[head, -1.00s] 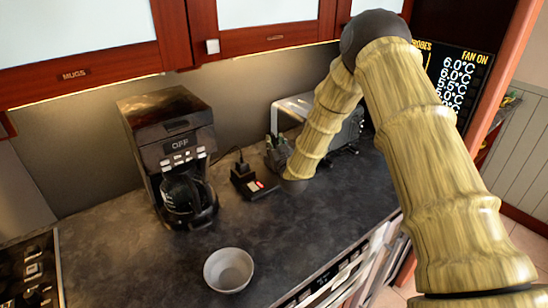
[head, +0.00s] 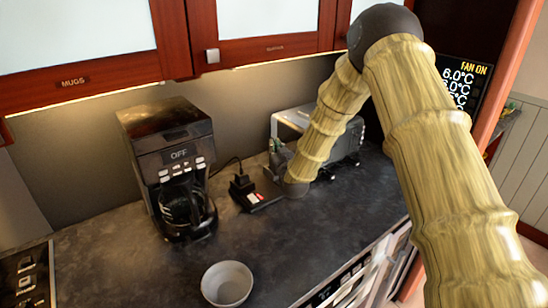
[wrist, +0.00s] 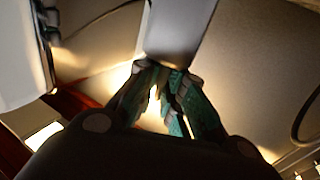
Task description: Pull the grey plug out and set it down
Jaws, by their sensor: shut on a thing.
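My gripper (wrist: 165,78) shows in the wrist view with its teal-padded fingers close together. They are shut on the lower end of a smooth grey block, which I take for the grey plug (wrist: 182,28). In the head view my gripper (head: 277,160) is small and partly behind my own forearm, near the right end of a black power strip (head: 256,198). The grey plug cannot be made out clearly there. I cannot tell whether it touches the strip. A black plug (head: 241,183) with a cable stands in the strip's left part.
A coffee maker (head: 170,150) stands left of the strip. A silver appliance (head: 347,142) stands behind my forearm. A grey bowl (head: 227,284) sits near the counter's front edge. The dark counter (head: 300,225) is clear between bowl and strip.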

